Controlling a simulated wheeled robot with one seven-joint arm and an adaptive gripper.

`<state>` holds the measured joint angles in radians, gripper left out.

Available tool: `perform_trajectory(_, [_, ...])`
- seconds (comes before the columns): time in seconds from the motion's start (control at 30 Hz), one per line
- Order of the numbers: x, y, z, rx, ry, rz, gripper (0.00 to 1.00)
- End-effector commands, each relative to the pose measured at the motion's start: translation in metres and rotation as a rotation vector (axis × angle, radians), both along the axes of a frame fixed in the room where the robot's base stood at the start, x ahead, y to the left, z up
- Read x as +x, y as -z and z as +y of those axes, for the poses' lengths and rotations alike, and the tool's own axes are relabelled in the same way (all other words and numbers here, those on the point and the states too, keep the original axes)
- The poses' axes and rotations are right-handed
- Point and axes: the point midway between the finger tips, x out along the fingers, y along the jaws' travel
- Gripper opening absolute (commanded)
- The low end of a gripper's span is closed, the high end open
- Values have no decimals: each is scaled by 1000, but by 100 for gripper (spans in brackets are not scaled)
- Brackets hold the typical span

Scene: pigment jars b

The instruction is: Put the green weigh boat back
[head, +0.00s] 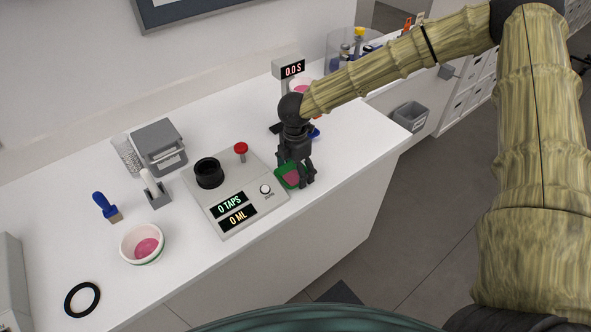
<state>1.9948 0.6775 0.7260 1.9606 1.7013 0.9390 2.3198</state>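The green weigh boat (281,179) is a small green dish with pink inside, near the front edge of the white counter, just right of the grey device with the readouts. My gripper (303,179) points down at the boat, its dark fingers over the boat's right side and covering part of it. I cannot tell whether the fingers are closed on the rim, or whether the boat rests on the counter or is held slightly above it.
The grey device (220,217) reads 0 TAPS and 0 ML. A white bowl with pink inside (128,246), a blue-handled brush (101,201), a black ring (70,299) and a grey box (158,140) stand left.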

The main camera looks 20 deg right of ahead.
Motion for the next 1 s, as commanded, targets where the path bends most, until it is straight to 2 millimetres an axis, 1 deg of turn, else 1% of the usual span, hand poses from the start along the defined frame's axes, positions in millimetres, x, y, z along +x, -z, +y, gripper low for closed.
perform_trajectory(0.4, [0, -1, 0, 0, 0, 0, 96])
perform_trajectory(0.53, [0, -7, 0, 0, 1, -1, 96])
perform_trajectory(0.67, [1, -21, 0, 0, 1, -3, 96])
perform_trajectory(1.0, [1, -72, 0, 0, 1, -4, 96])
